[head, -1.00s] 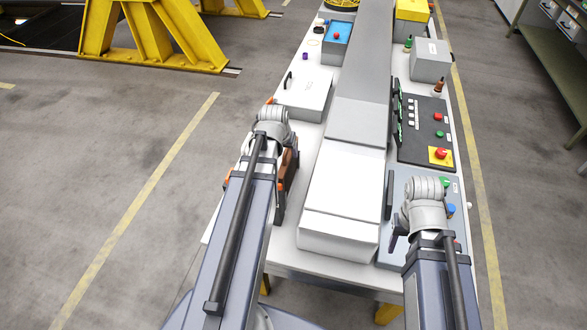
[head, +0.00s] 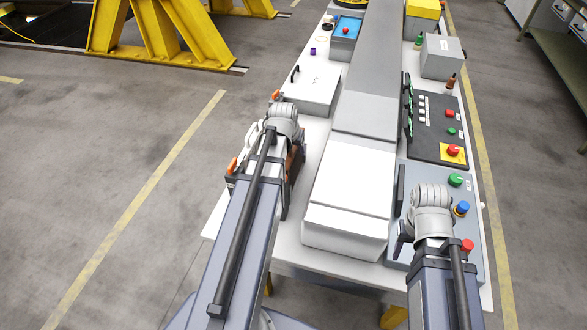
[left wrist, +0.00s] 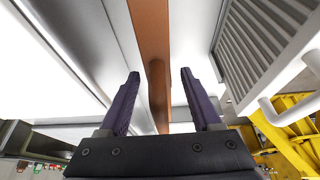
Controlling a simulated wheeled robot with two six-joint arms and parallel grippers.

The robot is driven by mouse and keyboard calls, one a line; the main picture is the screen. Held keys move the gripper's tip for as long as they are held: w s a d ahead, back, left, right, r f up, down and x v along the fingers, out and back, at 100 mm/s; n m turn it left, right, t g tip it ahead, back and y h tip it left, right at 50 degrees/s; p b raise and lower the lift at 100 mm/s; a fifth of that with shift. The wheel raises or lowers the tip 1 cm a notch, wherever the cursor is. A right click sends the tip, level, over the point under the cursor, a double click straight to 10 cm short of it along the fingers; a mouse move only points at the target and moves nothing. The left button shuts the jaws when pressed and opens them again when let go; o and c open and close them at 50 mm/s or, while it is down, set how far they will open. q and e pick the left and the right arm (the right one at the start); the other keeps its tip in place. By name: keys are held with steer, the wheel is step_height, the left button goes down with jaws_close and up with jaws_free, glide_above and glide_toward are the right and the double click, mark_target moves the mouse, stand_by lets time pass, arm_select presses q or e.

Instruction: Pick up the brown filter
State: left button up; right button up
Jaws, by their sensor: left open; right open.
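The brown filter (left wrist: 150,40) shows in the left wrist view as a long upright brown bar, running down between my left gripper's (left wrist: 159,74) two dark purple fingers. The fingers stand apart, one on each side of the bar, with gaps visible on both sides. In the head view a small brown part (head: 293,160) shows beside my left wrist at the table's left edge; my arm hides most of it and the left fingers. My right gripper (head: 402,238) is over the grey button box at the near right, its fingers mostly hidden by its wrist.
A white block (head: 345,205) stands mid-table, right of my left arm. A white case (head: 311,88) lies beyond my left wrist. The black button panel (head: 425,125) and grey button box (head: 473,213) line the right side. A grey ribbed part (left wrist: 262,45) is close by in the left wrist view.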

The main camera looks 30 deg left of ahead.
arm_select(q)
steer(key=shift+w+f, duration=0.2)
steer(key=shift+f, duration=0.35)
jaws_close()
stand_by(1.0)
